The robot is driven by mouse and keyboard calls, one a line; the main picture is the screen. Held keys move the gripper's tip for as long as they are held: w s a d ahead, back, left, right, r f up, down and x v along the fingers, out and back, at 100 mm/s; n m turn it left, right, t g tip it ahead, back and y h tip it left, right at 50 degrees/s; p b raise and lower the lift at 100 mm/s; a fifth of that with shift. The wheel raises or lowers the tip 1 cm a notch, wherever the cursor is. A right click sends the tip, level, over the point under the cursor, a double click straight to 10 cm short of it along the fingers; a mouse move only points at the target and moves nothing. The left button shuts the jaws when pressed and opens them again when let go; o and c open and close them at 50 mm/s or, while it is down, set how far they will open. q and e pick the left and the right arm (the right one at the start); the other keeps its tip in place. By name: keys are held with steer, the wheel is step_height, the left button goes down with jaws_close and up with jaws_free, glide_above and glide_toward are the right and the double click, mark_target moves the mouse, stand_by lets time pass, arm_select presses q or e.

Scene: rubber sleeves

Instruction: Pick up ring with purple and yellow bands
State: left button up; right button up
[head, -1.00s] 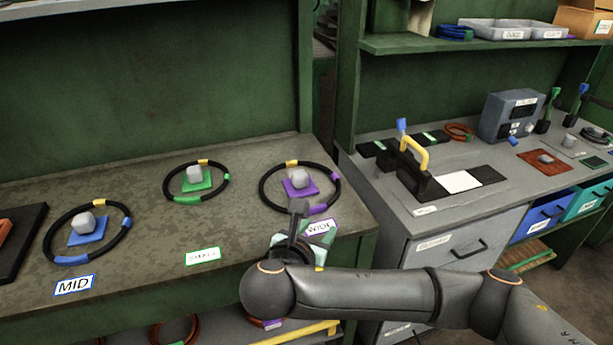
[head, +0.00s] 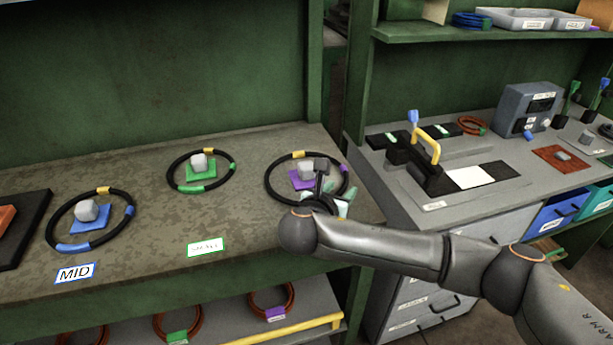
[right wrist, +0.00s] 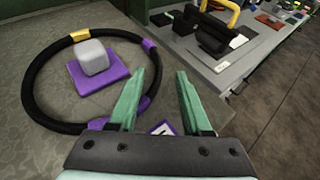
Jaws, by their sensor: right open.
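The black ring with purple and yellow bands (head: 270,188) lies on the bench around a purple pad (head: 302,181) with a grey block on it. It also shows in the right wrist view (right wrist: 33,91), with a yellow band at its far left and purple bands at its right and near side. My right gripper (head: 322,186) is over the ring's near right part. In the right wrist view its green fingers (right wrist: 160,85) are open, with nothing held between them. The left finger overlaps the ring's right edge; whether it touches cannot be told. My left gripper is not in view.
A ring with green bands (head: 201,188) and a ring with blue bands (head: 75,247) lie to the left, each around a pad and block. Orange rings (head: 270,312) lie on the shelf below. A second bench (head: 490,155) stands at the right.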

mark_target(344, 170)
steer(key=shift+x, duration=1.25)
steer(key=shift+s, duration=0.1)
jaws_close()
stand_by(0.3)
